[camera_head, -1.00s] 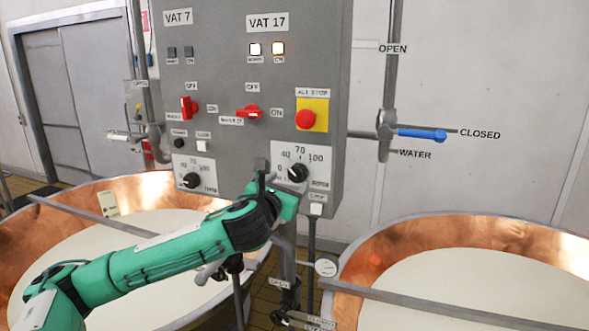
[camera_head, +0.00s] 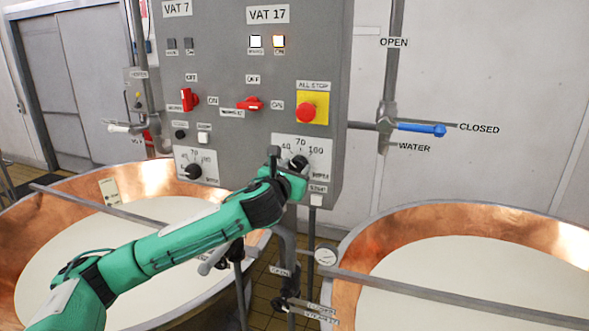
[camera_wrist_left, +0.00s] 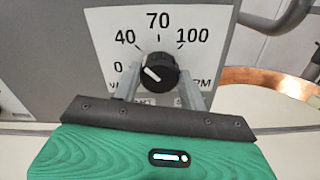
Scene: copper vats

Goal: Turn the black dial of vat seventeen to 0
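The black dial of vat seventeen (camera_head: 299,163) is on a white scale plate (camera_head: 316,148) at the lower right of the grey panel. In the left wrist view the dial (camera_wrist_left: 160,72) sits between my two fingers, under the marks 0, 40, 70 and 100. Its white pointer line slants to the upper left, close to the 0 side. My left gripper (camera_head: 286,162) is at the dial, partly covering it in the head view. Its fingers (camera_wrist_left: 159,80) stand apart, one on each side of the dial; I cannot tell whether they touch it. My right gripper is not seen.
The red ALL STOP button (camera_head: 306,113) and red VAT 17 switch (camera_head: 250,104) are above the dial. The vat 7 dial (camera_head: 193,172) is to the left. Copper vats (camera_head: 350,290) stand below on both sides. A blue-handled water valve (camera_head: 420,128) is at right.

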